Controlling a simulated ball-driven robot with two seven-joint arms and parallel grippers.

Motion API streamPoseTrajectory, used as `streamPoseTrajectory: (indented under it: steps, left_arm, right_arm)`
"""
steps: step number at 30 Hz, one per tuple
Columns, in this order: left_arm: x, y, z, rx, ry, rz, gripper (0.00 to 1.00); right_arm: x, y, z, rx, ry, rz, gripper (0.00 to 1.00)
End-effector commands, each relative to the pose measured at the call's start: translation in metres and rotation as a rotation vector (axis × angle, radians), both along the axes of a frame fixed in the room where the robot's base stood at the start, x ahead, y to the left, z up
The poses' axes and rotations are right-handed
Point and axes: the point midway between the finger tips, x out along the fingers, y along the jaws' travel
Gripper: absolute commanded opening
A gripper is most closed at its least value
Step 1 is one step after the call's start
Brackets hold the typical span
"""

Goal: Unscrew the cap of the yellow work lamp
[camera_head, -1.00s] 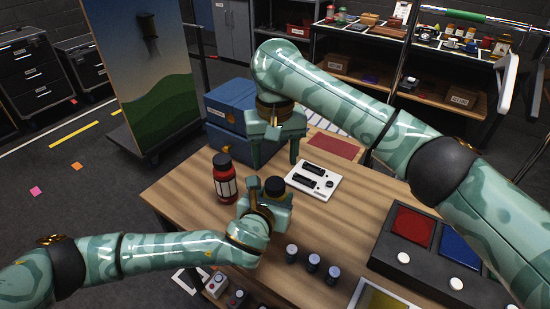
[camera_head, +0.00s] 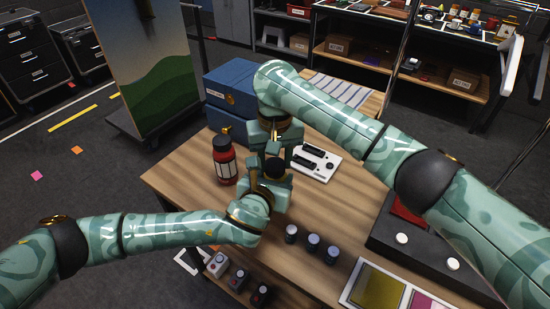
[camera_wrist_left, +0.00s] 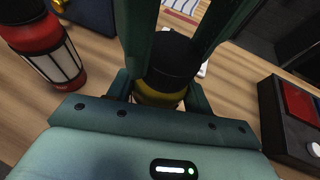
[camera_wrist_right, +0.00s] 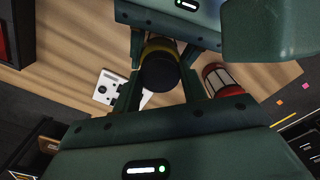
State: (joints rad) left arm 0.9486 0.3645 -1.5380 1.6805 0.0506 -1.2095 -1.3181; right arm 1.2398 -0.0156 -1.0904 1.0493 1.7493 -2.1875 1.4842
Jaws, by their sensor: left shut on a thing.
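The yellow work lamp (camera_wrist_left: 158,97) stands upright in my left gripper (camera_wrist_left: 158,92), which is shut on its yellow body. Its black cap (camera_wrist_right: 159,70) is on top and also shows in the head view (camera_head: 276,168); there the yellow body is mostly hidden. My right gripper (camera_wrist_right: 160,90) is directly above, pointing down, with one finger on each side of the cap. In the right wrist view gaps show between fingers and cap, so it is open. The right fingers also reach down into the left wrist view.
A red lamp (camera_head: 224,160) with a black top stands close to the left of the grippers. A white panel (camera_head: 316,161) lies behind, with blue boxes (camera_head: 232,90) farther back. A button console (camera_head: 385,250) is at the right.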

Motion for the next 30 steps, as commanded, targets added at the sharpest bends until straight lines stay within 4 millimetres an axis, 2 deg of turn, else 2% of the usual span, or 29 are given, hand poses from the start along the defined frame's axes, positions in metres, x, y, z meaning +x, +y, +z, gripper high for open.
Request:
streamPoseTrajectory:
  steps: [3,9,17,18,20,27,30]
  left_arm:
    - [0.0001,0.0002,-0.0002,0.000,0.000,0.000,0.00]
    - [0.0000,0.0002,-0.0002,0.000,0.000,0.000,0.00]
    - [0.0000,0.0002,-0.0002,0.000,0.000,0.000,0.00]
    - [0.0000,0.0002,-0.0002,0.000,0.000,0.000,0.00]
    - [0.0000,0.0002,-0.0003,0.000,0.000,0.001,0.00]
    - [0.0000,0.0002,-0.0003,0.000,0.001,0.000,0.00]
    - [0.0000,0.0002,-0.0003,0.000,0.001,0.000,0.00]
  right_arm:
    - [0.0003,-0.0004,0.0002,-0.001,0.000,0.026,0.15]
    - [0.0005,-0.0005,0.0004,-0.001,-0.001,0.275,0.15]
    - [0.0007,-0.0008,0.0004,-0.002,-0.001,0.298,0.15]
    - [0.0007,-0.0008,0.0004,-0.002,-0.001,0.298,0.48]
    - [0.0007,-0.0008,0.0004,-0.001,-0.001,0.297,0.64]
    - [0.0004,-0.0004,0.0005,-0.001,0.000,0.297,0.64]
    - [0.0010,-0.0003,0.0068,0.000,-0.003,0.296,0.64]
